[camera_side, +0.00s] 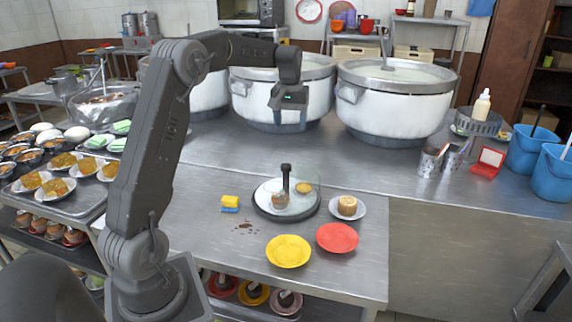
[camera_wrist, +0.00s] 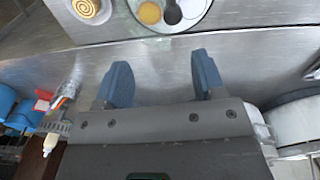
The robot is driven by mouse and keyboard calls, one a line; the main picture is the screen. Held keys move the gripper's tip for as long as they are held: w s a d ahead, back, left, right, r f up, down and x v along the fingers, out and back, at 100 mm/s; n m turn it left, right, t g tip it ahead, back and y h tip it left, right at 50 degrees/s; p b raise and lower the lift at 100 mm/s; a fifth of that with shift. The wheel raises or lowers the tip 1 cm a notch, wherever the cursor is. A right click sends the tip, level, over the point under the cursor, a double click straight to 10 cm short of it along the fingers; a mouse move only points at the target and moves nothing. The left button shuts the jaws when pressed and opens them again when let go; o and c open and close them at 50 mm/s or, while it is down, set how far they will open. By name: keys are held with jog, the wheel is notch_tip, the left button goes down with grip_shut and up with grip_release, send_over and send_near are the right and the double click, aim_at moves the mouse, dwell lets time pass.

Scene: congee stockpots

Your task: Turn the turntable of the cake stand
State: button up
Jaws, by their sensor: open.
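The cake stand (camera_side: 265,193) sits on the steel counter, with a dark round base, a pale round top and a dark upright post (camera_side: 286,178). A small brown item (camera_side: 279,197) and a yellow round item (camera_side: 303,187) are on it, beside a clear curved pane. My gripper (camera_side: 289,122) hangs open and empty, well above and behind the stand, fingers pointing down. In the wrist view my gripper (camera_wrist: 162,78) shows two separated blue-grey fingers. The stand's edge (camera_wrist: 163,29) shows at the top there, with the yellow item, cut off by the frame.
A small cake on a white plate (camera_side: 362,213) stands close right of the stand. A red plate (camera_side: 337,238) and yellow plate (camera_side: 289,251) lie in front. A yellow-and-blue sponge (camera_side: 230,203) is left. Large stockpots (camera_side: 390,105) stand behind. Bare counter surrounds the stand's back.

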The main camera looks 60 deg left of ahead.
aim_at(286, 165)
jog(key=shift+n, duration=0.3)
jog(key=a+f, duration=0.1)
jog(key=f, duration=0.4)
jog(key=a+f, duration=0.1)
jog(key=f, duration=0.4)
jog(key=a+f, duration=0.1)
jog(key=f, duration=0.4)
jog(key=shift+w+a+f, duration=0.1)
jog(key=shift+w+f, duration=0.05)
jog(key=shift+f, duration=0.25)
grip_shut()
